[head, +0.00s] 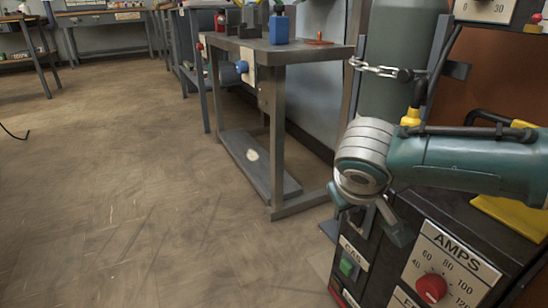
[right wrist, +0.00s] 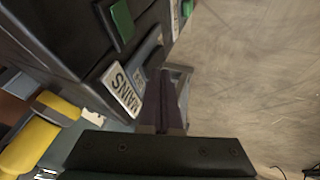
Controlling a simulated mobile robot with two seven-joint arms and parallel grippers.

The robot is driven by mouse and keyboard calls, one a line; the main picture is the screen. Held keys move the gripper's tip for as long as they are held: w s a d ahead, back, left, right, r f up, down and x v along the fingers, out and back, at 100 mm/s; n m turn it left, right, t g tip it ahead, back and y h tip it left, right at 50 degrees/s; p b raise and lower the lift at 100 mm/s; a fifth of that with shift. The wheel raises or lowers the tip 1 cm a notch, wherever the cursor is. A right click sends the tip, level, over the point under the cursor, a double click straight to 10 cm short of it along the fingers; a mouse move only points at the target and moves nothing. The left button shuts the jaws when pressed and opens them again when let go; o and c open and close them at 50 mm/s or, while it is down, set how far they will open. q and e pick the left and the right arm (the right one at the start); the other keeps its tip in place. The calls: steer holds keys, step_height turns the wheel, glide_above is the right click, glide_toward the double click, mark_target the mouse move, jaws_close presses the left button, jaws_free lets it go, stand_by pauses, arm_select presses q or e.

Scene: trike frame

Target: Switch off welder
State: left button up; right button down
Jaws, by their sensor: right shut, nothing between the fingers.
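The welder (head: 430,225) is a dark box at the lower right of the head view. Its front has an AMPS dial with a red knob (head: 431,288) and a green switch (head: 347,266) under a GAS label. In the right wrist view, a MAINS label (right wrist: 122,90) and a green switch (right wrist: 122,21) show on a dark panel. A dark recessed part beside the MAINS label is partly hidden by the fingertips. My right gripper (head: 373,218) is in front of the welder's upper front edge; in the wrist view its fingers (right wrist: 163,98) are together and empty, close to the MAINS label. My left gripper is out of view.
A grey gas cylinder (head: 400,60) with a chain (head: 375,68) stands behind the welder. Yellow material (head: 515,215) lies on the welder's top. A metal workbench (head: 285,52) stands left of the cylinder.

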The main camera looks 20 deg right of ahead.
arm_select(q)
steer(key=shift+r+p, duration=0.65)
steer(key=shift+p, duration=0.25)
arm_select(e)
steer(key=shift+r, duration=0.75)
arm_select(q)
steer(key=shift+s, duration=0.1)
